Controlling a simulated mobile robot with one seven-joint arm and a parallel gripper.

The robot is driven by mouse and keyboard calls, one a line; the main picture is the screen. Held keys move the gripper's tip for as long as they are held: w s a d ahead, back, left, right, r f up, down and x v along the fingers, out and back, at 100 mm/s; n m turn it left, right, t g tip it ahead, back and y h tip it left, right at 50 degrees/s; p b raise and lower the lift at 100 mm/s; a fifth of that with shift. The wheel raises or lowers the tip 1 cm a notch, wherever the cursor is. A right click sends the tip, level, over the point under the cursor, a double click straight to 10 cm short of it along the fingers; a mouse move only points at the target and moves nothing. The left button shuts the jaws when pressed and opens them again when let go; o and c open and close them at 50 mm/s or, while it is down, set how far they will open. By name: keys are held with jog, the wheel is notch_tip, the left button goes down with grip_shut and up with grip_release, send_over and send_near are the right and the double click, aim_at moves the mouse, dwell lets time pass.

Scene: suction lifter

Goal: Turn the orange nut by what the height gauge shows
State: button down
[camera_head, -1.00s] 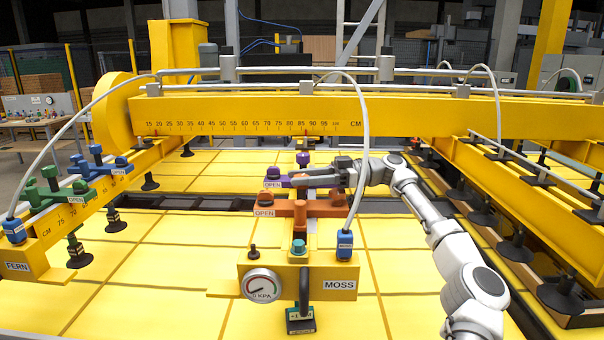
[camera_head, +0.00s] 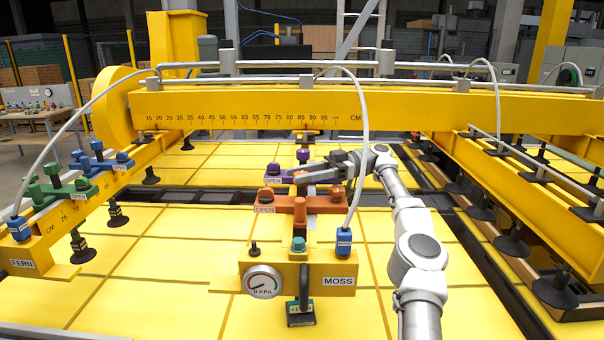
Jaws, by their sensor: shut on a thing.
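The orange valve fitting (camera_head: 318,205) lies across the middle of the MOSS beam, with an OPEN label at its left and several knobs. My gripper (camera_head: 301,178) reaches in from the right, low over the far side of this fitting. It is shut, seemingly on an orange nut there; the fingers hide the grasped part, so I cannot be sure. The purple fitting (camera_head: 273,174) is just behind the fingers. A small dark teal block with a display (camera_head: 300,309) hangs under the near end of the beam; its reading is too small to read surely.
A round dial (camera_head: 263,281) reads about 0 KPA beside the MOSS label (camera_head: 339,281). A white hose (camera_head: 364,140) arches close to my arm, down to a blue connector (camera_head: 344,241). Green (camera_head: 58,190) and blue (camera_head: 100,160) fittings stand on the FERN beam at left.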

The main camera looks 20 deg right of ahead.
dwell(0.6)
jog(key=shift+c, duration=2.1)
grip_release()
jog(key=shift+s+f+m+t+b, duration=0.1)
jog(key=shift+m+t+b, duration=0.75)
jog(key=shift+t, duration=0.55)
jog(key=shift+m+t+b, duration=0.6)
jog(key=shift+m+t, duration=0.35)
jog(key=shift+t, duration=0.45)
jog(key=shift+m+t+h+b, duration=0.3)
jog(key=shift+m+t+h, duration=0.4)
jog(key=shift+t, duration=0.5)
jog(key=shift+m+t+h+b, duration=0.35)
jog(key=shift+m+t, duration=0.55)
jog(key=shift+t, duration=0.3)
jog(key=shift+m+t+h+p, duration=0.75)
jog(key=shift+m+t+h, duration=1.85)
jog(key=shift+t, duration=0.3)
jog(key=shift+m+t+h, duration=0.4)
jog(key=shift+t+h, duration=0.1)
jog(key=shift+h, duration=0.35)
jog(key=shift+m+t+h+b, duration=0.3)
jog(key=shift+m+t+h, duration=0.5)
jog(key=shift+m+h, duration=0.8)
